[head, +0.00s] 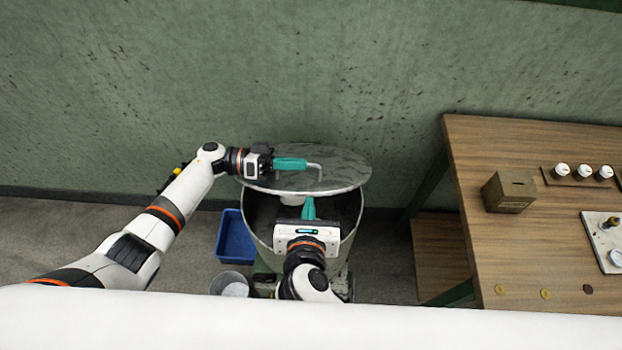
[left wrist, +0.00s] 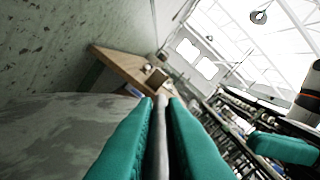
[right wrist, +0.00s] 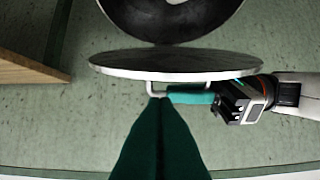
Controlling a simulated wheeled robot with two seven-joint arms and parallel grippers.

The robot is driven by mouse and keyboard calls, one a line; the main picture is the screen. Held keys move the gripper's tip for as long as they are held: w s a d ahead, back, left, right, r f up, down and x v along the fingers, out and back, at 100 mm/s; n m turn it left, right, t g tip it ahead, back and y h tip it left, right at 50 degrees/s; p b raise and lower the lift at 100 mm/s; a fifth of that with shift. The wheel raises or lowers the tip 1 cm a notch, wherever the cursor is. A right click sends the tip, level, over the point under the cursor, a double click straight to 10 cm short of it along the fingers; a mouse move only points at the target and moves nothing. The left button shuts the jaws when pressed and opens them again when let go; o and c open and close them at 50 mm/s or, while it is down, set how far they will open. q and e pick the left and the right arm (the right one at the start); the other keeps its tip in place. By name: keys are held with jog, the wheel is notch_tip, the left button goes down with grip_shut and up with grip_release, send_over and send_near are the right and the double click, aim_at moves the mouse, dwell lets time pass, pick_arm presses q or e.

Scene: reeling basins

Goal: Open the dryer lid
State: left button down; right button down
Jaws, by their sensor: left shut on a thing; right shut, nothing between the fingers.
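The dryer lid (head: 345,172) is a round grey plate standing raised at the back of the dryer drum (head: 348,232). The drum's dark inside shows below it, and in the right wrist view a gap opens between lid (right wrist: 200,63) and drum (right wrist: 170,25). My left gripper (head: 306,164) is shut on the lid's bent metal handle (head: 319,174); the handle bar (left wrist: 160,130) lies between its fingers in the left wrist view. My right gripper (head: 309,203) is shut and empty, over the drum opening below the lid. The hinge is not clearly visible.
A wooden table (head: 465,240) stands to the right with a small wooden box (head: 509,191) and white-topped items (head: 583,171). A blue bin (head: 236,238) and a bucket (head: 229,284) stand on the floor left of the drum. A green wall (head: 250,80) is close behind the lid.

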aim_at(311, 184)
jog(key=x, duration=0.9)
jog(key=shift+w+r, duration=0.15)
jog(key=shift+w, duration=0.35)
jog(key=shift+w+r, duration=0.7)
jog(key=shift+r, duration=0.1)
pick_arm(q)
jog(key=shift+s+f, duration=0.1)
jog(key=shift+f, duration=0.05)
pick_arm(e)
jog(key=shift+w+d+r, duration=0.1)
jog(key=shift+r, duration=0.05)
pick_arm(q)
jog(key=shift+s, duration=0.1)
jog(key=c, duration=1.5)
grip_release()
pick_arm(e)
jog(key=shift+r, duration=0.1)
